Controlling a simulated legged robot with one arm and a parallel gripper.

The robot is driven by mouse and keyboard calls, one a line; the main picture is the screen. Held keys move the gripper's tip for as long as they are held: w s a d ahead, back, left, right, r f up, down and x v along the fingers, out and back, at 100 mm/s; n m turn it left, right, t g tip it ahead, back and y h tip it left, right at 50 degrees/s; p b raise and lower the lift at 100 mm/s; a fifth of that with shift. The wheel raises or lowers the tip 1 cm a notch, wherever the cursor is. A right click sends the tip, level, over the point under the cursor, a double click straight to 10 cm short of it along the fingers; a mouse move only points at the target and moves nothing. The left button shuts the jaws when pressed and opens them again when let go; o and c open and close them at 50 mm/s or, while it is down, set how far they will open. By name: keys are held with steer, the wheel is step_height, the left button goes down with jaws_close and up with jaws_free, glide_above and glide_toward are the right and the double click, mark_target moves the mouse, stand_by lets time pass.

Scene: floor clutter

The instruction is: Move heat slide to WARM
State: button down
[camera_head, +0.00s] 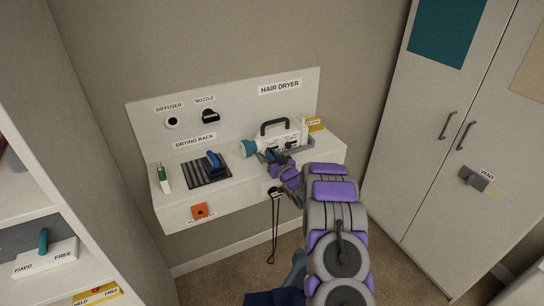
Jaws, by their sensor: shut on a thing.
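The hair dryer (280,139), white with a teal nozzle end and a dark handle on top, lies on the white wall shelf under the HAIR DRYER sign. Its nozzle end points left. Small dark controls and labels show on its front side, too small to read. My gripper (272,158) is at the dryer's lower front, shut on a small part there that looks like the heat slide. The gripper and wrist hide most of that part, and the slide's setting cannot be read.
A drying rack (206,174) with a blue-handled brush and a green-and-white bottle (163,177) stand left on the shelf. A grey tray (304,147) lies by the dryer. A dark cord loop (274,232) hangs below. A cabinet (440,130) stands right.

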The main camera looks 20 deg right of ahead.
stand_by(0.4)
steer(key=shift+d+p, duration=0.9)
steer(key=shift+d, duration=0.15)
steer(key=c, duration=1.1)
jaws_free()
steer(key=shift+s, duration=0.15)
steer(key=s+p, duration=0.1)
steer(key=s, duration=1)
steer(key=s+p, duration=0.1)
steer(key=s, duration=0.5)
steer(key=shift+d+f+p, duration=0.1)
steer(key=shift+d+p, duration=0.2)
